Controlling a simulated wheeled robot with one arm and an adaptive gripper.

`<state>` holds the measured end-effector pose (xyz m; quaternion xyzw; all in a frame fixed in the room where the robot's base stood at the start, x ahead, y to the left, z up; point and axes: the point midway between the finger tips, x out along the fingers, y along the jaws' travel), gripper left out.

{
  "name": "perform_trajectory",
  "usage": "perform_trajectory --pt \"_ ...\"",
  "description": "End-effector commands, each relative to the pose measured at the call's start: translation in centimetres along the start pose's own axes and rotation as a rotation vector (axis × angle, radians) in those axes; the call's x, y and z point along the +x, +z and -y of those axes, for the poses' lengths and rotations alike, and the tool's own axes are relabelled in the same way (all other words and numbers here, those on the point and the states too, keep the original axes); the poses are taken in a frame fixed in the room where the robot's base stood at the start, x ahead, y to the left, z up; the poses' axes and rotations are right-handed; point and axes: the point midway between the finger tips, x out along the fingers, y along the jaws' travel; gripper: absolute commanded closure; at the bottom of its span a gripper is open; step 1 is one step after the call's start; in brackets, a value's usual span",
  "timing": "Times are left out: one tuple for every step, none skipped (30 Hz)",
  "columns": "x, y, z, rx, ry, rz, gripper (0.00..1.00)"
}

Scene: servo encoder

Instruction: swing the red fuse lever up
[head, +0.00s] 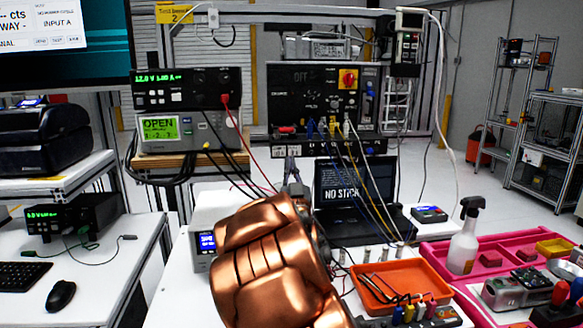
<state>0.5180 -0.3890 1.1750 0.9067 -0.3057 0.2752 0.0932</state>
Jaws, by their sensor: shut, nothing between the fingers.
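A black panel (312,92) with an "OFF" display stands at the back centre of the bench. A small red lever (287,130) lies roughly level at its lower left; I take it for the fuse lever. My gripper (292,168) is small in view, beyond my copper-coloured arm. It is shut and empty, below the red lever in the picture. Whether it touches the panel cannot be told. My arm hides part of the bench and the gripper's base.
Blue, yellow and white cables (350,165) hang from the panel's sockets, right of my gripper. Red and black leads run at its left from the meters (187,110). A laptop (352,185), an orange tray (400,287) and a spray bottle (465,240) stand right.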

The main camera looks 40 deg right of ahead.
Motion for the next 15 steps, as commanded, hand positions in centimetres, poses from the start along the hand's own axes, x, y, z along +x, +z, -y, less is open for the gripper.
perform_trajectory --pt "0.7 -0.1 0.0 0.000 -0.001 -0.001 1.00" --pt "1.1 -0.1 0.0 0.000 -0.001 -0.002 1.00" --pt "1.7 -0.1 0.0 0.000 -0.001 -0.002 1.00" --pt "2.1 -0.1 0.0 0.000 0.000 -0.001 1.00" --pt "2.5 -0.1 0.0 0.000 0.000 0.000 1.00" --pt "2.9 -0.1 0.0 0.001 0.000 0.000 1.00" --pt "3.3 -0.1 0.0 0.001 0.000 0.000 1.00" --pt "3.7 -0.1 0.0 0.001 0.000 -0.002 1.00" --pt "4.2 -0.2 0.0 0.001 0.000 -0.003 1.00" --pt "4.6 -0.2 0.0 0.001 0.000 -0.004 1.00" --pt "5.0 -0.2 0.0 0.001 0.000 -0.004 1.00" --pt "5.5 -0.2 0.0 0.001 0.000 -0.002 1.00" --pt "5.8 -0.1 0.0 0.000 -0.001 0.000 1.00" --pt "6.2 -0.1 0.0 0.000 -0.001 0.000 1.00" --pt "6.7 -0.1 0.0 0.000 -0.001 0.000 1.00"
